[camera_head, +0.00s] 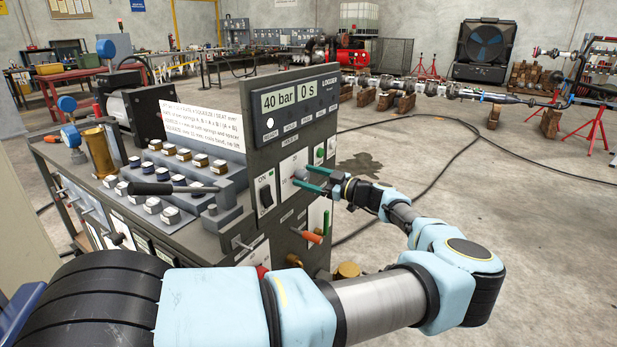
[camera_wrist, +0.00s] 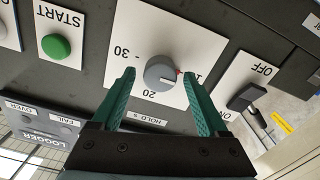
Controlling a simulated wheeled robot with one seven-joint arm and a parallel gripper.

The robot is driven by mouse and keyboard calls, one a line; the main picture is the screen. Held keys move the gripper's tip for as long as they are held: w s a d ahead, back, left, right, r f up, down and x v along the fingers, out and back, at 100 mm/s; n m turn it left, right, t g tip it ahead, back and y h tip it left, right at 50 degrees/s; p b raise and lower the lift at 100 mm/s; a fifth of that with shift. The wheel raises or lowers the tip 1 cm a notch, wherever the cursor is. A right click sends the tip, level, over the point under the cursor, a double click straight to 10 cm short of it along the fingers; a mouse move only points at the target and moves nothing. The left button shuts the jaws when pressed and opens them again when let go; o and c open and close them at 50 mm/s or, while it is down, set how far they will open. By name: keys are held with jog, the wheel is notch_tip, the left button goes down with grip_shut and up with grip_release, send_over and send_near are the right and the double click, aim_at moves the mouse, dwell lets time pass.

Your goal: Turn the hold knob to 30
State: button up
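The hold knob (camera_wrist: 160,73) is a round grey knob on a white dial plate (camera_wrist: 143,35) marked 30 and 20, with a further mark partly hidden by a finger. A red mark on the knob's rim faces that partly hidden mark, away from the 30. My gripper (camera_wrist: 158,76) is open, its two green fingers on either side of the knob with a visible gap to each. In the head view my gripper (camera_head: 303,177) reaches the front panel of the console (camera_head: 215,240), and the knob is mostly hidden there.
A green START button (camera_wrist: 55,47) and a black switch (camera_wrist: 246,97) by an OFF label flank the dial. The logger display (camera_head: 288,97) reads 40 bar and 0 s. An orange-handled lever (camera_head: 306,235) sticks out below my gripper. Open floor lies right of the console.

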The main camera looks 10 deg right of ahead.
grip_shut()
dwell(0.4)
jog(key=shift+f+b, duration=0.1)
jog(key=shift+b, duration=0.3)
